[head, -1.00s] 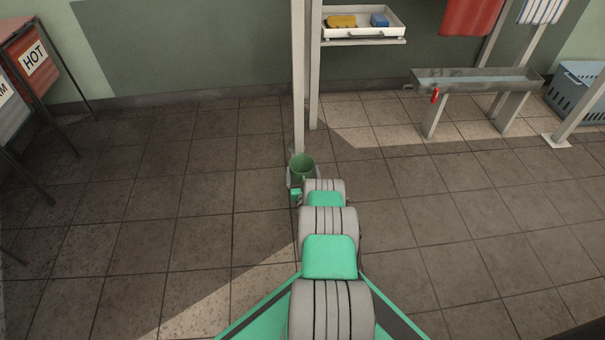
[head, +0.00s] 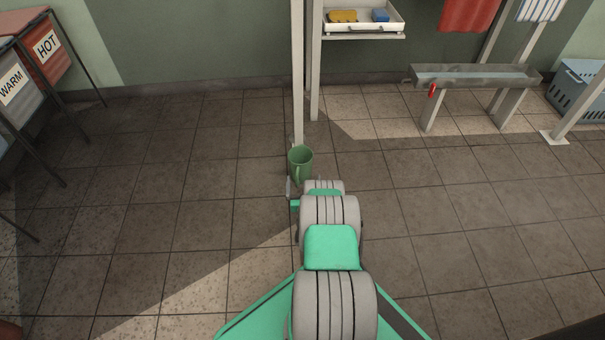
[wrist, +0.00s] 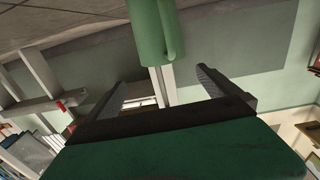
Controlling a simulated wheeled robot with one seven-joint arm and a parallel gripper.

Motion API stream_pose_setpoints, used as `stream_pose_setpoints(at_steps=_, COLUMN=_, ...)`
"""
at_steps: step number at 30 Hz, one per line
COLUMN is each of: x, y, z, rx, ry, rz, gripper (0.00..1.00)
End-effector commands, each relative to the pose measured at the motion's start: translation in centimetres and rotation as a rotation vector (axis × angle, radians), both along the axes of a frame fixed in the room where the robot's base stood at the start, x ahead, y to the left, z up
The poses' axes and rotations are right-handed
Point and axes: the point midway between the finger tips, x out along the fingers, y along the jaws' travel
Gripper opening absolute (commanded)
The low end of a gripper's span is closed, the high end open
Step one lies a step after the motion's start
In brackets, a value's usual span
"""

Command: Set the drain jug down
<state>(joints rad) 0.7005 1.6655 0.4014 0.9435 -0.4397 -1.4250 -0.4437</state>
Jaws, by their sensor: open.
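The green drain jug (head: 305,161) stands upright on the tiled floor by the foot of a pale post, its handle towards me. In the wrist view, which is upside down, the jug (wrist: 155,30) is at the top centre and cut off by the frame edge. My gripper (wrist: 161,80) is open, its two fingers apart with nothing between them. The jug is clear of the fingertips. In the head view my arm hides most of the gripper; only a grey finger shows at the left, just in front of the jug.
Pale posts (head: 298,75) rise behind the jug, with a white tray (head: 365,27) holding a sponge and a blue block. A metal trough (head: 475,76) with a red tap stands right, near a blue crate (head: 580,90). Labelled bins (head: 45,45) stand left. Floor on both sides is clear.

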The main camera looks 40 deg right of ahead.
Motion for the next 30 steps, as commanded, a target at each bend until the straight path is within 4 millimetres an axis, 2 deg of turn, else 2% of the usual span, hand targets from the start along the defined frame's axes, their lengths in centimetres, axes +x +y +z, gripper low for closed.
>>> stream_pose_setpoints(at_steps=5, x=0.5, y=1.2, z=0.2, rx=0.0, ry=0.002, rz=0.017, gripper=1.0)
stream_pose_setpoints(at_steps=8, x=3.4, y=1.8, z=2.0, rx=0.015, ry=0.025, rz=0.072, gripper=1.0)
stream_pose_setpoints(at_steps=11, x=8.9, y=3.7, z=5.9, rx=0.056, ry=0.097, rz=0.181, gripper=1.0)
stream_pose_setpoints(at_steps=13, x=12.7, y=5.9, z=9.6, rx=0.094, ry=0.177, rz=0.27, gripper=1.0)
stream_pose_setpoints(at_steps=15, x=15.2, y=8.7, z=13.2, rx=0.133, ry=0.267, rz=0.351, gripper=1.0)
stream_pose_setpoints(at_steps=18, x=16.6, y=13.2, z=18.6, rx=0.185, ry=0.401, rz=0.444, gripper=1.0)
stream_pose_setpoints(at_steps=20, x=16.2, y=16.1, z=21.8, rx=0.211, ry=0.485, rz=0.488, gripper=1.0)
stream_pose_setpoints(at_steps=21, x=15.5, y=18.0, z=23.8, rx=0.229, ry=0.541, rz=0.514, gripper=1.0)
stream_pose_setpoints(at_steps=23, x=13.7, y=20.8, z=26.7, rx=0.255, ry=0.628, rz=0.545, gripper=1.0)
stream_pose_setpoints(at_steps=26, x=9.1, y=25.3, z=31.1, rx=0.294, ry=0.773, rz=0.58, gripper=1.0)
stream_pose_setpoints(at_steps=29, x=2.7, y=29.2, z=34.6, rx=0.333, ry=0.918, rz=0.595, gripper=1.0)
stream_pose_setpoints(at_steps=30, x=-0.3, y=30.5, z=35.8, rx=0.348, ry=0.975, rz=0.595, gripper=1.0)
